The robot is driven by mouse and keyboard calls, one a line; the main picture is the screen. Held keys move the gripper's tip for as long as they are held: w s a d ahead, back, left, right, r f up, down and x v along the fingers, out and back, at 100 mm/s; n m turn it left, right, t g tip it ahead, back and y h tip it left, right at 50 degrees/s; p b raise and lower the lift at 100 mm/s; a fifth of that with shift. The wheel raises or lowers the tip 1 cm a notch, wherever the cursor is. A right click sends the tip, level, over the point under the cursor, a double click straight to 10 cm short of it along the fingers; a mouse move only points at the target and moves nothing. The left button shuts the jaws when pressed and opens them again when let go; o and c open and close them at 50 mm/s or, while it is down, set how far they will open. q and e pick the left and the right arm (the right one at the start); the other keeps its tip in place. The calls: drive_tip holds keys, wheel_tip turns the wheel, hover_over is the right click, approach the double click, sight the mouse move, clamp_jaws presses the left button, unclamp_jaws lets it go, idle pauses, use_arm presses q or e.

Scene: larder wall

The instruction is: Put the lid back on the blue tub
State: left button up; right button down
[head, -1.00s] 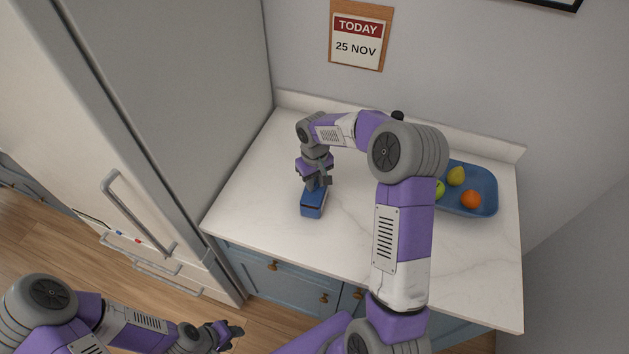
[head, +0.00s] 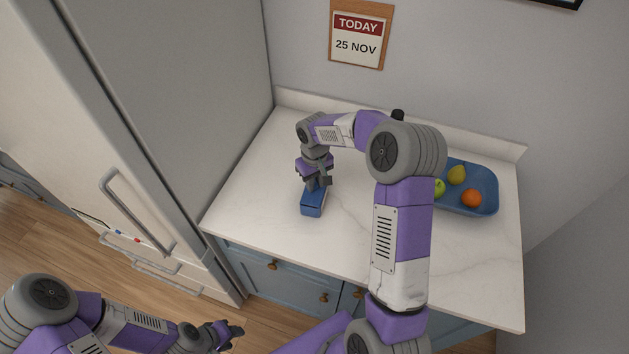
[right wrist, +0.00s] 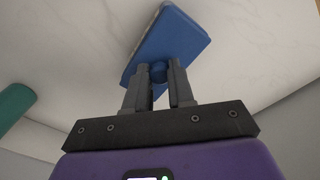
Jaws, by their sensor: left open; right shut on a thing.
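The blue tub (head: 311,211) stands on the counter near its front left part. The blue lid (head: 314,195) lies over the top of the tub, and I see no clear gap between them in the head view. My right gripper (head: 318,184) is above the tub, pointing down. In the right wrist view its fingers (right wrist: 158,80) are shut on the round knob of the lid (right wrist: 178,38). The lid hides most of the tub there. My left gripper (head: 232,332) is open and empty, low in front of the counter, away from the tub.
A blue tray (head: 484,178) with an orange (head: 471,198), a yellow pear (head: 456,175) and a green fruit (head: 439,187) stands at the right of the counter (head: 260,190). The fridge (head: 170,100) borders the left. A green thing (right wrist: 14,106) shows in the right wrist view.

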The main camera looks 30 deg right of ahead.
drive_tip(key=shift+f, duration=0.1)
idle(0.5)
drive_tip(key=shift+c, duration=2.1)
unclamp_jaws()
drive_tip(key=shift+r+p, duration=2.45)
drive_tip(key=shift+r, duration=1.1)
drive_tip(key=shift+c, duration=0.3)
clamp_jaws()
